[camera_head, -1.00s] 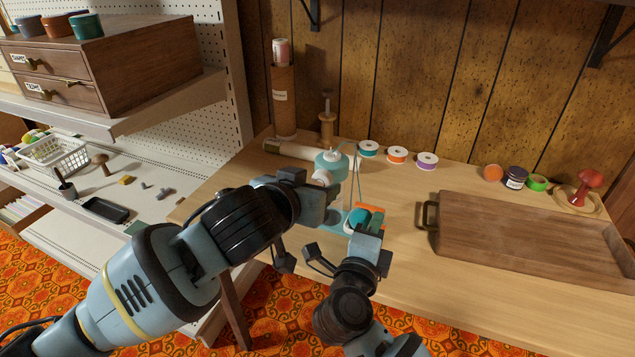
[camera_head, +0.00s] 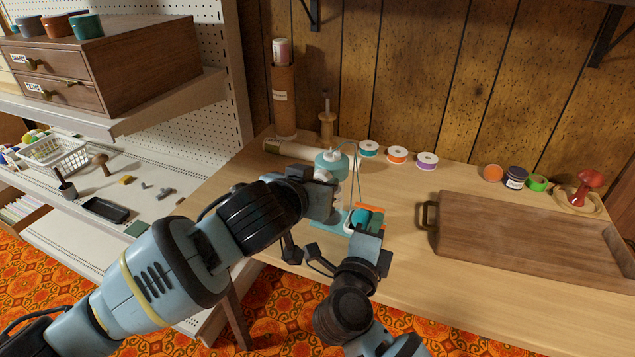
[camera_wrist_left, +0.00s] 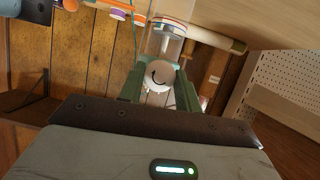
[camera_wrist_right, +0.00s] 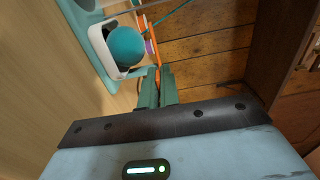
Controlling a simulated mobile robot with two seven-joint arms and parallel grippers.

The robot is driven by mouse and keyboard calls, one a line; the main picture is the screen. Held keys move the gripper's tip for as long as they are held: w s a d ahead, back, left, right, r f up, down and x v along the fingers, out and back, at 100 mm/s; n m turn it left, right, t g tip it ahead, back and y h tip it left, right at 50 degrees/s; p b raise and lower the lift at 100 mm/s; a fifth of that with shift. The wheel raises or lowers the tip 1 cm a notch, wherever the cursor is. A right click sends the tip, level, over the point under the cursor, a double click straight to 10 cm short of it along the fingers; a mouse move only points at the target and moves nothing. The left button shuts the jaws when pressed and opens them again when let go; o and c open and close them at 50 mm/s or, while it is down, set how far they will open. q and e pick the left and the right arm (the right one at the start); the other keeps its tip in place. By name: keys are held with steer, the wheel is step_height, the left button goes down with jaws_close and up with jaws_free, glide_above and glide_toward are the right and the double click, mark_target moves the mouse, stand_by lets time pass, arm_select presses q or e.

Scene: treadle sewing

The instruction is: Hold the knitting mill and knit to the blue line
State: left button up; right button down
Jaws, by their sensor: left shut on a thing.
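The knitting mill (camera_head: 331,164) is a teal device with a clear cylinder and a thin teal wire arch, on a teal base (camera_head: 328,221) on the bench. My left gripper (camera_head: 333,196) is beside the mill, hiding part of it. In the left wrist view its fingers close around a white round knob (camera_wrist_left: 159,88), with the clear cylinder (camera_wrist_left: 165,42) just beyond. My right gripper (camera_head: 367,222) is low at the front of the mill, its fingertips nearly together on a thin orange edge (camera_wrist_right: 158,52). A teal yarn ball (camera_wrist_right: 125,46) sits in a white cup (camera_wrist_right: 99,38) alongside.
A wooden tray (camera_head: 520,235) with a dark handle takes up the right of the bench (camera_head: 405,285). Teal, orange (camera_head: 397,154) and purple spools (camera_head: 427,161) stand behind. A pale roll (camera_head: 290,151) lies left of the mill. The bench front is clear.

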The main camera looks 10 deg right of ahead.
stand_by(0.3)
arm_select(q)
steer(key=m+t+y, duration=0.1)
steer(key=m+y, duration=0.1)
steer(key=m, duration=0.1)
steer(key=m+t+y, duration=0.1)
steer(key=m+t, duration=0.1)
steer(key=m, duration=0.2)
steer(key=shift+s+d+f+y, duration=0.1)
steer(key=shift+d+f+y, duration=0.1)
steer(key=shift+y, duration=0.2)
steer(key=shift+m, duration=0.3)
stand_by(0.4)
steer(key=o, duration=1)
steer(key=shift+s+r, duration=0.1)
steer(key=v, duration=1.1)
steer(key=shift+s, duration=0.45)
